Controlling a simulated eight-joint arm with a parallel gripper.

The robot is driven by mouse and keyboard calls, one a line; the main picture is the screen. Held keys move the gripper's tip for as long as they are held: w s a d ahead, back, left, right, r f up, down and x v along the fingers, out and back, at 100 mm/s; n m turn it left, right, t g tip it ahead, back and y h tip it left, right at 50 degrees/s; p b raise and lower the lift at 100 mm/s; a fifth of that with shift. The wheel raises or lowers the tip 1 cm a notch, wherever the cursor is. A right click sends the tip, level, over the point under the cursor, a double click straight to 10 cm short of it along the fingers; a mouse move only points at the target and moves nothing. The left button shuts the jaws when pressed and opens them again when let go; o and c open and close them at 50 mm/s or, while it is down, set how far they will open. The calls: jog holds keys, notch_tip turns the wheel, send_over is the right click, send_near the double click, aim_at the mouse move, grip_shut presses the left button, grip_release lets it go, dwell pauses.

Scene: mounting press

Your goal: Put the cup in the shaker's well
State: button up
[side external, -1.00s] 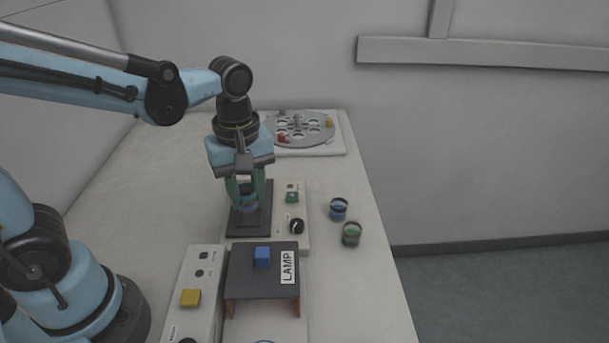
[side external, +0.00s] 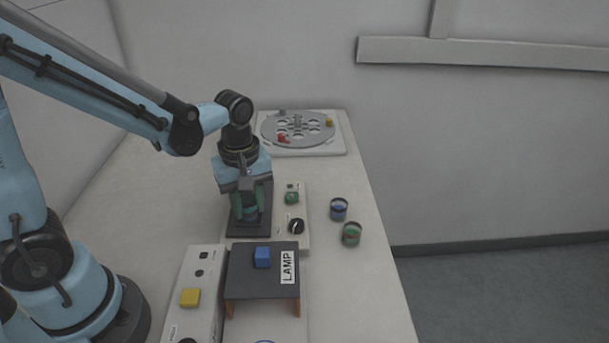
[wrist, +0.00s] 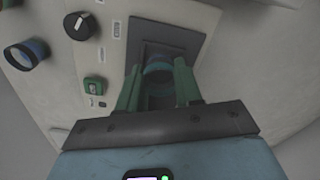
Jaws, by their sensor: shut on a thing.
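My gripper (side external: 250,208) points down over the dark platform of the shaker unit (side external: 262,228). Its green fingers are shut on a blue cup (wrist: 158,70), which shows between the fingertips in the wrist view. In the side external view the cup (side external: 250,213) is mostly hidden by the fingers and sits low, close to the platform. The dark square platform also shows in the wrist view (wrist: 188,38), just beyond the cup. I cannot tell whether the cup touches the platform or sits in a well.
The shaker panel has a black knob (side external: 297,226) and a green button (side external: 292,198). A blue cup (side external: 338,209) and a green cup (side external: 351,234) stand to the right. A dark lamp stand (side external: 264,284) is in front. A round carousel (side external: 298,129) is at the back.

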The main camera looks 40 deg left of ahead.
jog(key=shift+f, duration=0.1)
jog(key=o, duration=1)
notch_tip(320, 180, up, 10)
jog(key=s+m+t, duration=0.2)
jog(key=m+t, duration=0.5)
jog(key=m, duration=0.6)
jog(key=shift+a+f+m, duration=0.25)
jog(key=shift+a+m, duration=0.05)
jog(key=shift+a, duration=0.05)
